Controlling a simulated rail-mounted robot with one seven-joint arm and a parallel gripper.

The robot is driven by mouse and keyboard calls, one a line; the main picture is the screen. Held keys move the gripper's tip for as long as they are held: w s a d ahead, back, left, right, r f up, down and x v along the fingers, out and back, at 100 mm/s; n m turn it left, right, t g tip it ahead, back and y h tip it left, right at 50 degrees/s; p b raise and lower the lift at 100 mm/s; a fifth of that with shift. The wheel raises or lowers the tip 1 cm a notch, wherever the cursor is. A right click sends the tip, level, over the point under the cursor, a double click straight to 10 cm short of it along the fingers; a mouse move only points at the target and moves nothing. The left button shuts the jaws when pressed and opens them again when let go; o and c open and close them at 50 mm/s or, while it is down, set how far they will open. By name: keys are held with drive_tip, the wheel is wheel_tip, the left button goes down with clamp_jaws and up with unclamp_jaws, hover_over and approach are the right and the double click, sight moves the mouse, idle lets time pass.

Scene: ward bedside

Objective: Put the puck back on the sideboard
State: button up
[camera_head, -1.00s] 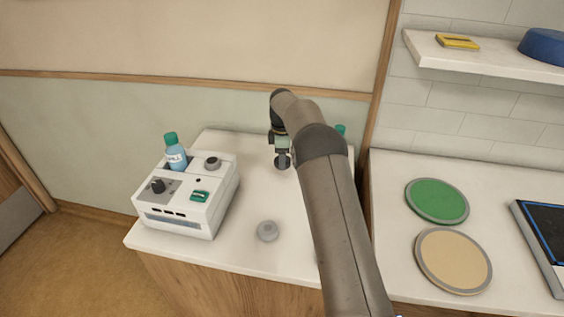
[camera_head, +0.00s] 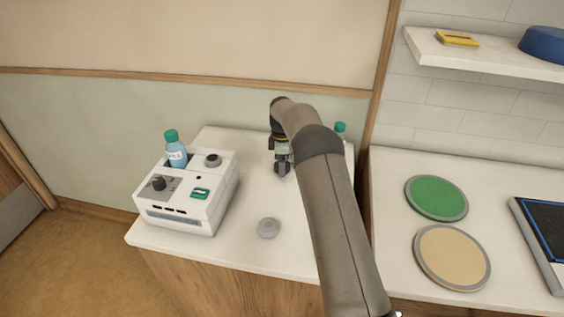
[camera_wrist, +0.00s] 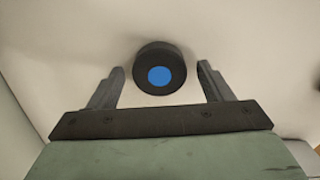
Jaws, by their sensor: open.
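The puck (camera_wrist: 159,68) is a short dark cylinder with a blue disc on its face. In the wrist view it stands against a pale surface. It lies between and slightly beyond the fingertips of my gripper (camera_wrist: 160,72), with a gap on both sides. My gripper is open. In the head view my gripper (camera_head: 282,168) points down over the back part of the white-topped cabinet (camera_head: 230,252). There I cannot make out the puck apart from the dark fingers, and I cannot tell which surface is the sideboard.
A white device (camera_head: 180,212) with knobs and a blue bottle (camera_head: 175,150) stands on the left. A grey round piece (camera_head: 268,228) lies near the front edge. A green-capped bottle (camera_head: 341,130) is partly behind my arm. Green (camera_head: 436,198) and tan (camera_head: 452,257) discs lie right.

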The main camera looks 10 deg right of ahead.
wheel_tip(320, 180, up, 12)
drive_tip(key=r+b, duration=0.1)
drive_tip(key=b, duration=0.1)
drive_tip(key=s+r+m, duration=0.4)
drive_tip(key=s+r, duration=0.2)
drive_tip(key=s, duration=0.4)
drive_tip(key=s+f+m, duration=0.2)
drive_tip(key=s+m, duration=0.4)
drive_tip(key=s, duration=1.2)
drive_tip(key=s+f+m, duration=0.3)
drive_tip(key=s+m, duration=0.2)
drive_tip(key=s, duration=1.4)
drive_tip(key=shift+s+f+m+t, duration=0.25)
drive_tip(key=shift+s+m+t, duration=0.05)
drive_tip(key=shift+m+t, duration=0.1)
